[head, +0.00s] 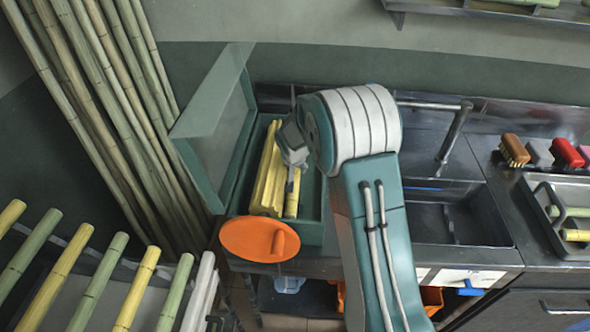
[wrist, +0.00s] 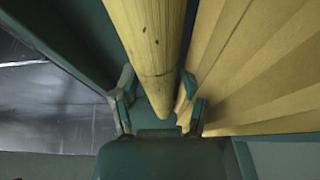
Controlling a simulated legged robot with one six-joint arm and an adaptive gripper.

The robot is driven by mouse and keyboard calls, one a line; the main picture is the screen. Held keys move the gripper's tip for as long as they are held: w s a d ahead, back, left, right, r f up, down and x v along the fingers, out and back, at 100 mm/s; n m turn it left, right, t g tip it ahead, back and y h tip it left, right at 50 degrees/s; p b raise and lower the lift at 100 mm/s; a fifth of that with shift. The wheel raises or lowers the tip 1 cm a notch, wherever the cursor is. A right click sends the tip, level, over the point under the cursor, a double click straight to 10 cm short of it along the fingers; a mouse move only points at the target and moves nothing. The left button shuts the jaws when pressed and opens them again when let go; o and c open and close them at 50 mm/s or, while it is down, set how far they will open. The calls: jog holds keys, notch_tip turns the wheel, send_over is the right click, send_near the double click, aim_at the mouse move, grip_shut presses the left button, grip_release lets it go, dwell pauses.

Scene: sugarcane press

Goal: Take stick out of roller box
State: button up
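The teal roller box (head: 312,212) stands on the counter with its lid (head: 215,90) raised. Inside are fluted yellow rollers (head: 266,180), also seen at the right of the wrist view (wrist: 255,75). A smooth yellow stick (head: 292,199) lies along the box beside the rollers. In the wrist view the stick (wrist: 155,50) runs between my gripper's fingers (wrist: 158,92). The fingers are spread either side of it, with a small gap visible at the left; contact on the right is unclear. In the head view my gripper (head: 294,165) reaches down into the box, partly hidden by my arm.
An orange round handle (head: 260,240) is at the box's front. A sink (head: 455,218) with a faucet (head: 455,135) lies to the right, then brushes (head: 515,150) and a grey tray (head: 550,215). Tall canes (head: 110,110) lean at the left, with several cut sticks (head: 95,285) in front.

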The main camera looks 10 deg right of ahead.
jog(key=shift+d, duration=0.1)
grip_shut()
